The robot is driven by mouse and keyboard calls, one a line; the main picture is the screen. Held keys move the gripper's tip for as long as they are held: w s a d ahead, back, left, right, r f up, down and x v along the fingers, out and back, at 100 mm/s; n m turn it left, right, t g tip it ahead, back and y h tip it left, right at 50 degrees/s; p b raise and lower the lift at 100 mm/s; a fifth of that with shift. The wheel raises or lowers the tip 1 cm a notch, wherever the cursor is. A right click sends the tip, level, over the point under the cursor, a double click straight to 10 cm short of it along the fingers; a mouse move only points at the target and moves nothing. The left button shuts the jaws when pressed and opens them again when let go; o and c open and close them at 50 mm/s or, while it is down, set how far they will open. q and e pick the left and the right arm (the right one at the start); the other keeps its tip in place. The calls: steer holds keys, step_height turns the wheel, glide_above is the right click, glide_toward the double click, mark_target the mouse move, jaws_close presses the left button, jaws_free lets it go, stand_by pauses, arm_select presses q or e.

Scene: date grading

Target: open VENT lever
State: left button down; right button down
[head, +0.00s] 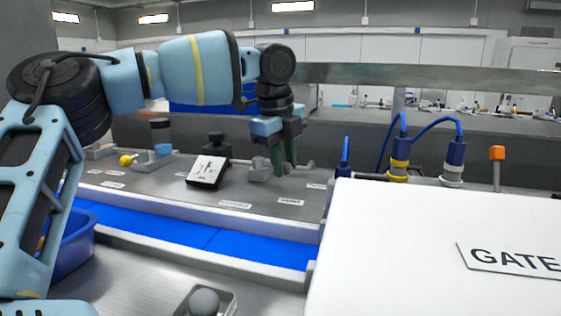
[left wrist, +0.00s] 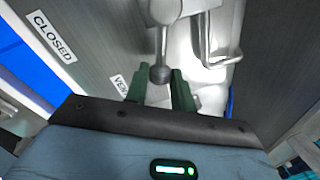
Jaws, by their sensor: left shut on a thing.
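My left gripper (head: 283,168) reaches down over the grey panel (head: 225,195), its green fingers at a grey metal fitting (head: 260,170). In the left wrist view the two green fingertips (left wrist: 158,80) are on either side of the round knob of a grey lever (left wrist: 161,40), shut on it. A label beginning "VEN" (left wrist: 119,86) is beside the lever, partly cut off by the finger. A "CLOSED" label (left wrist: 51,37) lies farther left on the panel. The lever's base is only partly visible. My right gripper is not in view.
A white box (head: 400,230) marked "GATE" fills the front right. A blue belt (head: 200,235) runs in front of the panel. Blue cables with yellow and white connectors (head: 398,168) rise on the right.

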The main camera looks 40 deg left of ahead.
arm_select(q)
steer(key=shift+w+a+r+n+y, duration=0.1)
steer(key=shift+w+a+n+y, duration=0.1)
steer(key=shift+w+n, duration=0.5)
steer(key=shift+w+a+n+y, duration=0.1)
steer(key=shift+w+n+y, duration=0.15)
steer(key=shift+n, duration=0.75)
steer(key=c, duration=1.2)
jaws_free()
steer(key=shift+v, duration=3.85)
steer(key=shift+w, duration=0.1)
